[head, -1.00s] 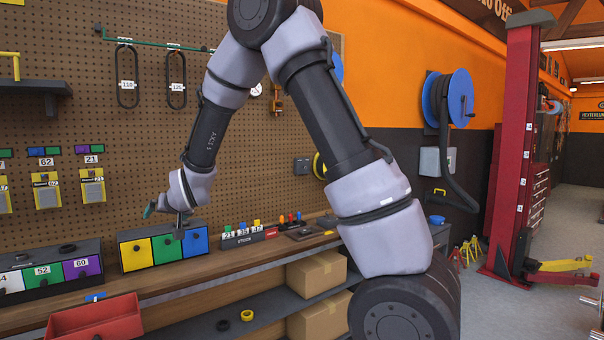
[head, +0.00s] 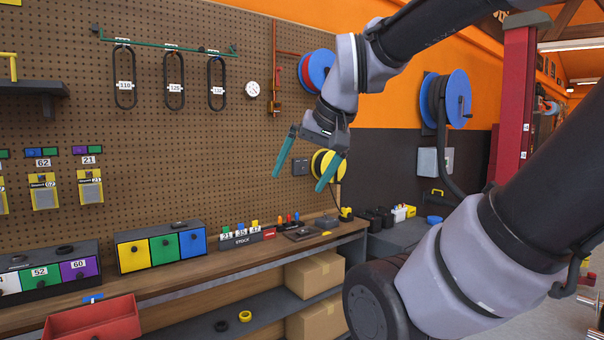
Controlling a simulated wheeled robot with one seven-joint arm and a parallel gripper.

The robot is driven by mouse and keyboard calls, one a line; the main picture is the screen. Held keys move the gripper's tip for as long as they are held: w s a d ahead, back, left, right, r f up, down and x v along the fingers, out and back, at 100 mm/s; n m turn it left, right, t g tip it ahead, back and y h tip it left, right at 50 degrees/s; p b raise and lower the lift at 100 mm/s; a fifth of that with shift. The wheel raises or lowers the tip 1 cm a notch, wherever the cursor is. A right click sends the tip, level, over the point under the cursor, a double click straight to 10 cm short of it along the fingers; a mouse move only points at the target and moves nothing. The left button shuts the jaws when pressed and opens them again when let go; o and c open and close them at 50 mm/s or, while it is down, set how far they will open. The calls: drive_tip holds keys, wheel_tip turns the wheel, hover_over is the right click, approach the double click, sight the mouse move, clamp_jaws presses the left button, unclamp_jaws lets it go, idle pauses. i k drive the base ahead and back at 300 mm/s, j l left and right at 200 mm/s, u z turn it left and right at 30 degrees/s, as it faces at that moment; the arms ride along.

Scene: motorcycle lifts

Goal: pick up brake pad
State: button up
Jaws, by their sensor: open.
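My gripper (head: 297,183) is open and empty. Its two teal fingers point down and stand wide apart, in front of the pegboard's right part and above the bench. I cannot identify the brake pad for certain. Yellow packets with grey pieces hang on the pegboard at the left: one (head: 44,196) under the number 62 and one (head: 90,188) under the number 21. Both are far to the left of my gripper, and they may hold pads.
Belts and reels hang on the wall. The air around my gripper looks free.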

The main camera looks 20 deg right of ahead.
sight(303, 232)
drive_tip(key=i+z, duration=0.2)
drive_tip(key=i, duration=1.1)
